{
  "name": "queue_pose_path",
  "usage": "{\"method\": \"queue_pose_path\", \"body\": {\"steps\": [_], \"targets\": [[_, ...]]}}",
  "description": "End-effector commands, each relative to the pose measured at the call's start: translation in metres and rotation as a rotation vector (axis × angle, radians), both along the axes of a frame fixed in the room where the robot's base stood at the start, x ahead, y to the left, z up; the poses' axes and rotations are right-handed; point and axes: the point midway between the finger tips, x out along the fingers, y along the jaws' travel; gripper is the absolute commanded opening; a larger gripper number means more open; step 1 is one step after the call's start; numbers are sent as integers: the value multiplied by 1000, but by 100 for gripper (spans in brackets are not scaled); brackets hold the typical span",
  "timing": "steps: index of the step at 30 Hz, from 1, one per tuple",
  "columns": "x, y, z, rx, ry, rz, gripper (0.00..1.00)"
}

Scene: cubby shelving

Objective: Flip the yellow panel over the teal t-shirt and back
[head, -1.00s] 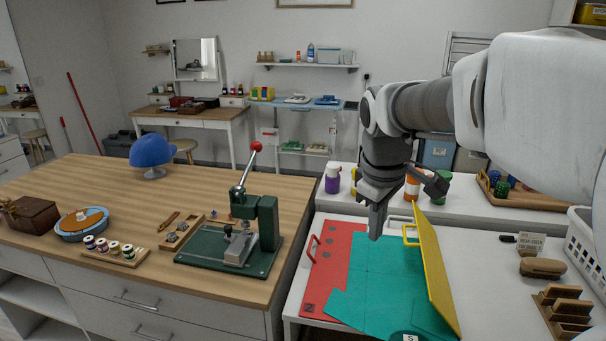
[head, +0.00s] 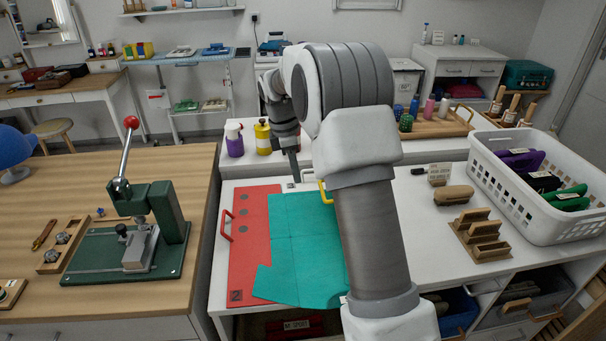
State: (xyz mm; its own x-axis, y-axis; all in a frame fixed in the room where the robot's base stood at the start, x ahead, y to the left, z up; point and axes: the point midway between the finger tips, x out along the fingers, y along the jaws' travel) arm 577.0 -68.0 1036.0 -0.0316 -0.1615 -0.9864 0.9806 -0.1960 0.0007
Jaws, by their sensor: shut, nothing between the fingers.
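The teal t-shirt (head: 298,250) lies flat on the white table, partly over the red panel (head: 254,230) with its red handle at the left. Only the yellow panel's handle (head: 324,191) shows, at the t-shirt's far right corner. The rest of the yellow panel is hidden behind my arm, so its tilt cannot be told. My gripper (head: 294,176) points down beyond the t-shirt's far edge, left of the yellow handle. It is shut and empty, and looks apart from the handle.
A purple bottle (head: 234,140) and a yellow bottle (head: 262,137) stand on the raised back shelf. At right are a white basket (head: 540,222) of folded cloths, a wooden rack (head: 478,236) and a brush (head: 454,194). A green press (head: 150,225) stands on the left wooden table.

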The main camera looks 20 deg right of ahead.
Motion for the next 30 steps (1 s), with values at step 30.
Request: {"method": "queue_pose_path", "body": {"steps": [30], "targets": [[-11, -48, -63, 0, 0, -3, 0]]}}
